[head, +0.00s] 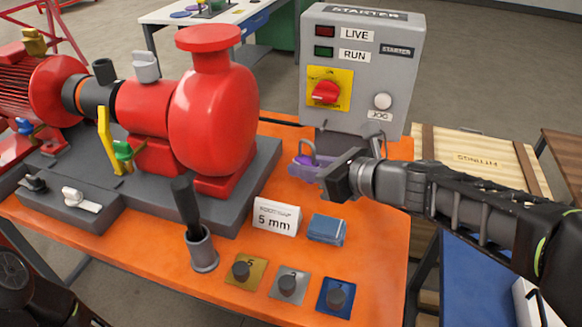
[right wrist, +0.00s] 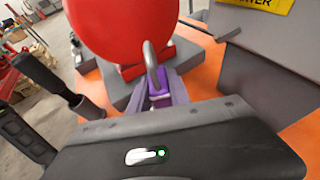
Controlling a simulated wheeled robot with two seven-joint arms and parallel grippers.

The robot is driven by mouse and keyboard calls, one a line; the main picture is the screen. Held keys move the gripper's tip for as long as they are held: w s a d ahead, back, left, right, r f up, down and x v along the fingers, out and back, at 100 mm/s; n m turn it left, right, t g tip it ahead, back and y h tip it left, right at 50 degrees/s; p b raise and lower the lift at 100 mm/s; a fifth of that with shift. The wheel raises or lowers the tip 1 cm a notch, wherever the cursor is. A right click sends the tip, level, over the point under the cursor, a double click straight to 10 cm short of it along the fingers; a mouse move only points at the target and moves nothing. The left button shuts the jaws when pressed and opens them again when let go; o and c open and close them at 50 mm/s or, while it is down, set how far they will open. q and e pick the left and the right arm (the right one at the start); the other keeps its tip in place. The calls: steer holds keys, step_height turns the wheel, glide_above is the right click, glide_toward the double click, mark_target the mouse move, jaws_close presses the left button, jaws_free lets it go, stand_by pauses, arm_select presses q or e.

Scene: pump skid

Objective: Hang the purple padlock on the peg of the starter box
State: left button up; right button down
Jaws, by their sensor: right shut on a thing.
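The purple padlock (head: 303,167) with its grey shackle is held just below and in front of the grey starter box (head: 354,70). It also shows in the right wrist view (right wrist: 160,97), shackle upward. My right gripper (head: 320,172), coming in from the right, is shut on the padlock body. The padlock is apart from the box face and hangs on nothing. The box carries LIVE and RUN lamps, a red rotary switch (head: 325,92) on a yellow plate and a white JOG knob (head: 382,101). My left gripper is not in view.
A red pump (head: 212,120) on a grey base stands left of the padlock. On the orange table (head: 180,262) are a holder (head: 203,250) with a dark-handled tool, a 5 mm sign (head: 277,217), a blue block (head: 326,229) and several knobbed plates. A wooden crate (head: 480,160) stands right.

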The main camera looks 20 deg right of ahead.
steer(key=shift+w+d+f+m, duration=0.2)
steer(key=shift+w+f+m, duration=0.1)
steer(key=shift+w+f, duration=0.15)
steer(key=shift+d+t+h, duration=0.4)
steer(key=shift+d, duration=0.05)
steer(key=shift+w+d, duration=0.1)
steer(key=shift+w, duration=0.05)
steer(key=shift+w+d+f, duration=0.25)
steer(key=shift+w+d, duration=0.7)
steer(key=shift+w, duration=0.3)
steer(key=shift+w+d+f, duration=0.3)
steer(key=shift+w+d, duration=0.6)
steer(key=shift+w, duration=0.4)
steer(key=shift+w+d+f, duration=0.25)
steer(key=shift+w+d, duration=0.7)
steer(key=shift+w, duration=0.3)
